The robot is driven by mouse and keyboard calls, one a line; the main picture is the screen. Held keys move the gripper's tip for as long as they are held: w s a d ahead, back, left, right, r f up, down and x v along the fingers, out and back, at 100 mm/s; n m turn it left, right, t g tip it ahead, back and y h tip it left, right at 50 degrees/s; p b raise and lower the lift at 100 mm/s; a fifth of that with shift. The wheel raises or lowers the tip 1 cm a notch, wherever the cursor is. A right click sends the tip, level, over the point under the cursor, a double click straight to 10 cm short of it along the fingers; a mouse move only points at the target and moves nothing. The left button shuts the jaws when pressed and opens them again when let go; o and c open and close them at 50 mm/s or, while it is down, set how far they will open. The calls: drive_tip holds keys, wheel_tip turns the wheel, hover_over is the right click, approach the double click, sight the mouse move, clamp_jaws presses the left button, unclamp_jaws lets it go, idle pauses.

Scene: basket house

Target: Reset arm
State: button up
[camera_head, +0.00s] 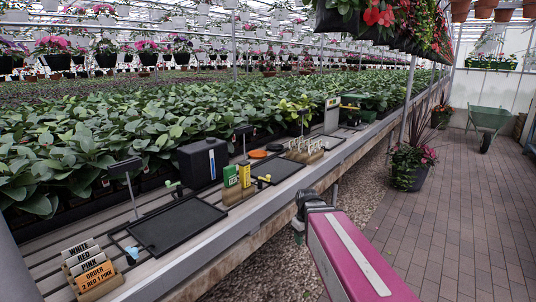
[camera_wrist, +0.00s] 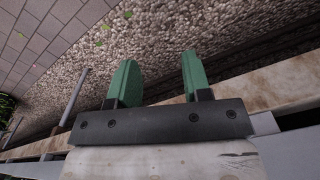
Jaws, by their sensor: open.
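My gripper (camera_wrist: 158,77) shows in the wrist view with two green fingers spread apart and nothing between them. It points down over the gravel beside the bench edge. In the head view my pink arm reaches forward from the lower right, in front of the bench; the gripper's fingers cannot be made out there.
The bench (camera_head: 262,223) holds a black tray (camera_head: 176,224), a black box (camera_head: 203,162), label cards (camera_head: 90,265) and small boxes (camera_head: 230,176). Dense potted plants stand behind.

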drive_tip(key=s+d+f+m, duration=0.4)
drive_tip(key=s+f+m, duration=0.1)
drive_tip(key=f, duration=0.2)
drive_tip(key=shift+s+d+f+m, duration=0.25)
drive_tip(key=shift+d+f+m, duration=0.05)
drive_tip(key=shift+d+f, duration=0.1)
